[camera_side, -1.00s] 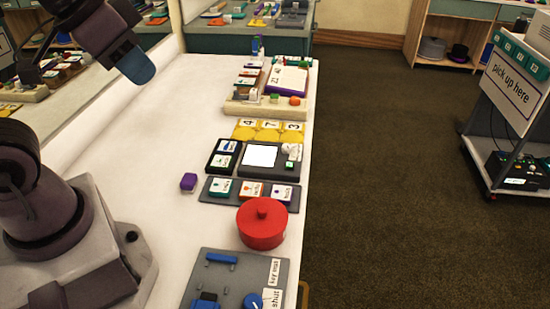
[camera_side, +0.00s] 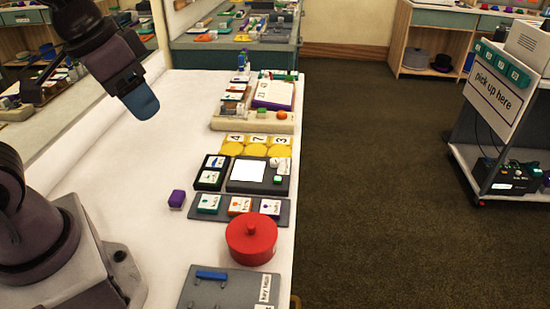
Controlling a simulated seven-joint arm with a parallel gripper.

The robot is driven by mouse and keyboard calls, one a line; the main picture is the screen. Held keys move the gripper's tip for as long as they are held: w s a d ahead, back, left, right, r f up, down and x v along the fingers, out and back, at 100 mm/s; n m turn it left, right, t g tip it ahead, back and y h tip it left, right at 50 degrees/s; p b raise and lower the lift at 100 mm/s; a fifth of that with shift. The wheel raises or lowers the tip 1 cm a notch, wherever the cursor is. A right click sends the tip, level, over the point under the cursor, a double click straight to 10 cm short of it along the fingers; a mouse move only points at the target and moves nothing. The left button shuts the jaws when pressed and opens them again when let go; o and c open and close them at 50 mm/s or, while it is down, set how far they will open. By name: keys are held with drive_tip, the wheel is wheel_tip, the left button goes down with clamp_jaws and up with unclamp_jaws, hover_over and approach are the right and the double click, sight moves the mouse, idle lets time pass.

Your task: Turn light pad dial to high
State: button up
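The light pad (camera_side: 258,188) is a dark flat unit with a bright white square (camera_side: 247,171), on the white table right of centre. A small pale knob-like part (camera_side: 275,162) and a white-and-green block (camera_side: 278,179) sit at its right edge. Which of these is the dial, and its setting, are too small to tell. My gripper (camera_side: 142,105) has a blue tip and hangs at the upper left, well left of the pad and apart from it. Its fingers show as one blue shape, so its opening is unclear. Nothing is visibly held.
A red lidded pot (camera_side: 251,240) and a grey panel (camera_side: 225,290) are nearer. Yellow number discs (camera_side: 256,146) lie behind the pad. The table's left middle is clear.

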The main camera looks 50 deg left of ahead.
drive_tip(key=w+a+f+m+g, duration=0.1)
drive_tip(key=w+f+g, duration=0.15)
drive_tip(key=w, duration=0.45)
drive_tip(key=w+a+f+g, duration=0.1)
drive_tip(key=w+f, duration=0.2)
drive_tip(key=w, duration=0.3)
drive_tip(key=m, duration=1.1)
approach(275, 160)
drive_tip(key=shift+g, duration=0.35)
drive_tip(key=f, duration=0.9)
drive_tip(key=shift+w+f, duration=0.1)
drive_tip(key=shift+w, duration=0.2)
drive_tip(key=c, duration=0.9)
drive_tip(key=shift+c, duration=0.2)
